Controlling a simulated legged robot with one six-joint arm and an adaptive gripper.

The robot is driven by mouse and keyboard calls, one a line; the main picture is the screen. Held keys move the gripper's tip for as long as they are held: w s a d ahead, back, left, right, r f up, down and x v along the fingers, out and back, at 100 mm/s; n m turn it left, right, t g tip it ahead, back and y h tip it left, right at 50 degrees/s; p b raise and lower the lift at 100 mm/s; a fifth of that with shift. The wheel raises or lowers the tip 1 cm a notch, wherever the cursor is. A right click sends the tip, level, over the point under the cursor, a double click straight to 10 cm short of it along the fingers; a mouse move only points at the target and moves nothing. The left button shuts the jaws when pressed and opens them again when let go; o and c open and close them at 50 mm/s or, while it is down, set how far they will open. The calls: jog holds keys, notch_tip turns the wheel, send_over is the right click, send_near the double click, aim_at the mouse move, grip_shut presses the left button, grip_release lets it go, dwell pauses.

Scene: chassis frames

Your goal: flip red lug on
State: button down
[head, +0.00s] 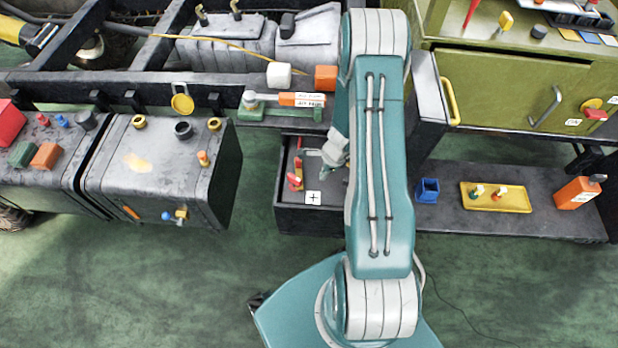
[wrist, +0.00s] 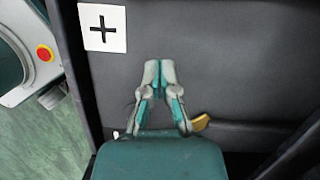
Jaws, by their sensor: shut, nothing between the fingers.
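A red lug (head: 295,180) stands near the left side of the open black battery box (head: 285,222) in the head view. A white plus label (head: 313,198) lies to its right, and the label also shows at the top left of the wrist view (wrist: 102,27). In the wrist view my gripper (wrist: 159,68) is shut and empty in front of the dark surface. The red lug cannot be made out there. A small golden piece (wrist: 200,122) shows beside the right finger.
A black tank (head: 165,165) hangs left of the box. A green bracket with an orange-tagged handle (head: 300,99) sits above it. Green floor lies in front.

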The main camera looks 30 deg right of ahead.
aim_at(307, 182)
jog(key=shift+x, duration=0.9)
jog(key=a, duration=0.1)
jog(key=w+a, duration=0.1)
jog(key=a, duration=0.1)
jog(key=shift+w+f, duration=0.2)
jog(key=shift+f, duration=0.05)
jog(key=shift+w+a, duration=0.2)
jog(key=shift+a, duration=0.25)
